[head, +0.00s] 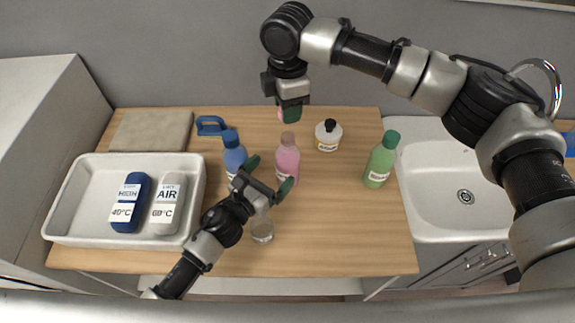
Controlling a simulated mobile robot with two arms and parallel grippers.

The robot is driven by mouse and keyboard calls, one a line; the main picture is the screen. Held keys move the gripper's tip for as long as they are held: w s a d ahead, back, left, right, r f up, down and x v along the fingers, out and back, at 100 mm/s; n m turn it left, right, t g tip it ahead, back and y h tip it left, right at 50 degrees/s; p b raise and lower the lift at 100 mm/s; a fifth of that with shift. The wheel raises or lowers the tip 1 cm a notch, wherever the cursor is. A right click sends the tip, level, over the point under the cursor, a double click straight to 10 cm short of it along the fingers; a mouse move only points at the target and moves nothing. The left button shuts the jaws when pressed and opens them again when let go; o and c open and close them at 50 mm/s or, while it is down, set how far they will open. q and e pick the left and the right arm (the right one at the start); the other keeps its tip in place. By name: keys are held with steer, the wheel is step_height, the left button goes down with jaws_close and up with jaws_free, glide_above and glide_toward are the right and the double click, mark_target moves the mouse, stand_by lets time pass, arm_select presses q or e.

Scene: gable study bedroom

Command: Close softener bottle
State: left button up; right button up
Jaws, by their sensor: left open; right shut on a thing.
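A pink bottle (287,160), likely the softener, stands upright on the wooden worktop. Its label is partly hidden, and no pink cap shows on its neck. My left gripper (269,175) is open in front of the bottle's lower body, one fingertip to its left and one overlapping its front. I cannot tell whether it touches the bottle. My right gripper (290,112) points down above and behind the bottle. It is shut on a small pink thing, apparently the cap (280,113), mostly hidden by the fingers.
A blue bottle (233,153) stands left of the pink one; a white black-capped bottle (328,137) and a green bottle (380,163) stand right. A clear glass (262,232) is near my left wrist. A white tray (198,205) is left, a sink (435,200) right.

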mark_target(289, 157)
arm_select(q)
steer(key=shift+s+f, duration=0.1)
steer(key=shift+f, duration=0.85)
arm_select(e)
steer(key=shift+s, duration=0.1)
arm_select(q)
steer(key=x, duration=0.7)
arm_select(e)
steer(key=shift+w+d+f, duration=0.1)
steer(key=shift+w, duration=0.2)
arm_select(q)
steer(key=shift+w+d+r, duration=0.1)
steer(key=shift+w+d, duration=0.1)
steer(key=shift+w, duration=0.1)
arm_select(e)
steer(key=shift+s, duration=0.2)
arm_select(q)
steer(key=c, duration=1.3)
steer(key=shift+c, duration=0.2)
arm_select(e)
steer(key=shift+f, duration=2.4)
